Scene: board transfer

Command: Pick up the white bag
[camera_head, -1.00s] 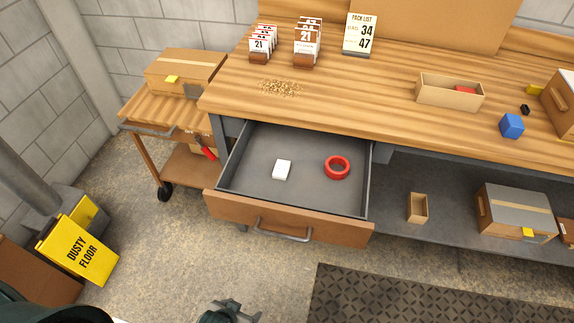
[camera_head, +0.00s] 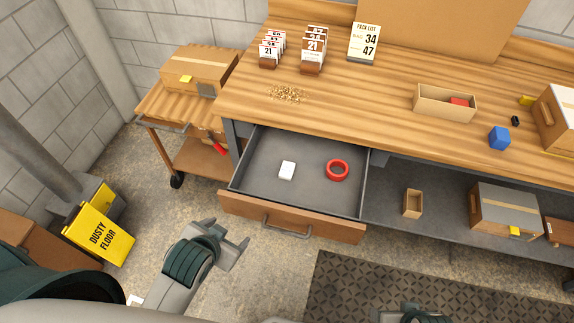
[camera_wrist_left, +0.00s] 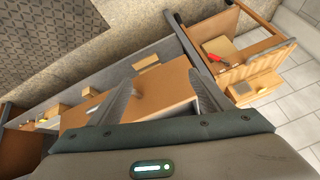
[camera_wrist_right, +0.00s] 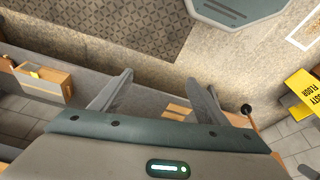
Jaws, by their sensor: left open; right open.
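A small white block-like item (camera_head: 287,170) lies flat in the open drawer (camera_head: 312,195), left of a red tape roll (camera_head: 337,170). White packets with printed numbers stand in two brown holders on the bench, a left group (camera_head: 270,52) and a right group (camera_head: 314,48). I cannot tell which of these is the white bag. My left gripper (camera_head: 236,238) is open and empty, in front of the drawer's left front; its spread fingers show in the left wrist view (camera_wrist_left: 163,92). My right gripper (camera_head: 412,309) is at the bottom edge, partly cut off; the right wrist view (camera_wrist_right: 160,85) shows it open and empty.
The wooden bench (camera_head: 370,90) carries a pack list sign (camera_head: 364,42), scattered bits (camera_head: 288,94), an open box (camera_head: 445,103) and a blue block (camera_head: 499,138). A cart (camera_head: 190,140) stands left, with a yellow floor sign (camera_head: 100,230) below it. A dark mat (camera_head: 350,290) lies in front.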

